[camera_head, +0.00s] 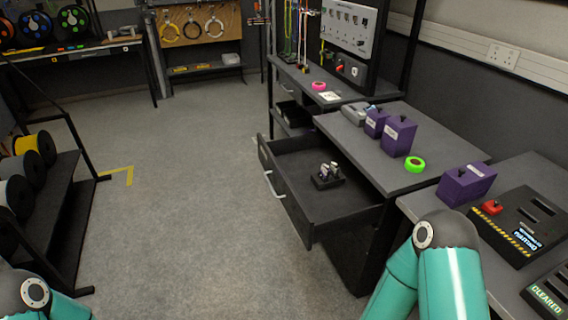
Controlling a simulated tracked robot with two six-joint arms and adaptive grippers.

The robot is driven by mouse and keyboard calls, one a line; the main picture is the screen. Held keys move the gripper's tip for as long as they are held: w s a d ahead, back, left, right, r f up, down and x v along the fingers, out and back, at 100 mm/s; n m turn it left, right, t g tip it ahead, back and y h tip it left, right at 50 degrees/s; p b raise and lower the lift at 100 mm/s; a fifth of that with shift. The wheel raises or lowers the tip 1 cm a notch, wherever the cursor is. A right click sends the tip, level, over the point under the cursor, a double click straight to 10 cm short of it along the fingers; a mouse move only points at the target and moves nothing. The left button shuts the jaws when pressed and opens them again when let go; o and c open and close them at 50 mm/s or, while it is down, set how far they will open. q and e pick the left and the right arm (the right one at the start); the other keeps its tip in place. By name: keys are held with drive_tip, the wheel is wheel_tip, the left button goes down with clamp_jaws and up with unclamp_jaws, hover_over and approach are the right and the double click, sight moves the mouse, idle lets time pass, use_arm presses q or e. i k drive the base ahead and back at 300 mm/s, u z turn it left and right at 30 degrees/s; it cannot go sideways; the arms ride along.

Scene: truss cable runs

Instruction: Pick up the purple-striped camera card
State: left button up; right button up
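An open drawer (350,207) sticks out from the grey workbench, right of the middle of the view. A small black holder (327,183) stands on its floor with several small pale and dark upright items (329,169) in it, which may be the camera cards. They are too small to tell a purple stripe on any of them. Only teal links of my two arms show, at the lower left and lower right edges. Neither gripper is in view.
Purple boxes (398,135) and a green tape roll (415,164) sit on the bench (365,150). A black slotted panel (524,228) with a red part lies on the right table. Cable spools (20,196) stand on the left. The middle floor is clear.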

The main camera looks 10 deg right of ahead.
sight(324, 174)
drive_tip(key=z, duration=0.15)
drive_tip(key=i, duration=1.25)
drive_tip(key=z, duration=0.7)
